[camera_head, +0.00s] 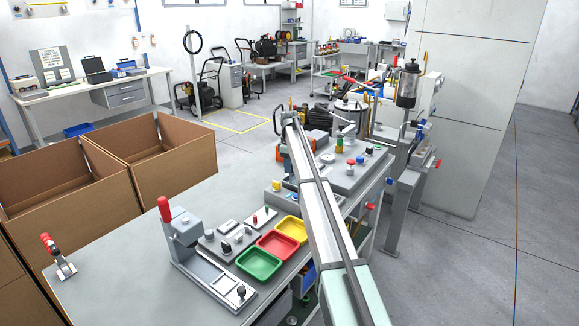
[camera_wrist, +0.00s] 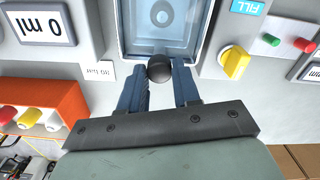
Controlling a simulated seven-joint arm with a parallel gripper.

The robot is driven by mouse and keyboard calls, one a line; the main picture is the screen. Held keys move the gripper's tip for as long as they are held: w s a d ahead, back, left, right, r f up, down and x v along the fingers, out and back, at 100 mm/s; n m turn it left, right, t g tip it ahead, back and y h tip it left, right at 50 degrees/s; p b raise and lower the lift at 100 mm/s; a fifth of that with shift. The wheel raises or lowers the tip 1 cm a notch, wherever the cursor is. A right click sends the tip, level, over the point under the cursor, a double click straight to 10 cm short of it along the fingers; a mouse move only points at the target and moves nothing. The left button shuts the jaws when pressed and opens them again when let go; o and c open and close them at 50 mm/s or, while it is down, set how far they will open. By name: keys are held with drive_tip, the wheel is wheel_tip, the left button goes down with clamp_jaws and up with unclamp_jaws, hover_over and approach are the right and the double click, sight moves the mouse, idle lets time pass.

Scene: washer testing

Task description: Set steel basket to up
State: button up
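In the wrist view my gripper (camera_wrist: 160,84) has its two blue-grey fingers on either side of a round black knob (camera_wrist: 160,68). The knob fills the gap between the fingertips and seems to touch both. It sits at the near edge of a light-blue basin (camera_wrist: 128,28) with a round and an oval shape inside. I cannot make out a separate steel basket; the knob may be its handle, but the join is hidden. In the head view my arm covers most of the gripper and the basin.
A yellow knob (camera_wrist: 235,63) stands right of the basin, beside green and red buttons. An orange box (camera_wrist: 42,108) with coloured knobs is at left. In the head view, green (camera_head: 259,263), red and yellow trays lie on the bench, with cardboard boxes (camera_head: 75,195) at left.

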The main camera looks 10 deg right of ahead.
clamp_jaws()
drive_tip(key=shift+r, duration=1.9)
drive_tip(key=shift+w, duration=0.1)
drive_tip(key=shift+o, duration=0.6)
unclamp_jaws()
drive_tip(key=shift+r, duration=0.1)
drive_tip(key=o, duration=0.4)
drive_tip(key=shift+c, duration=0.2)
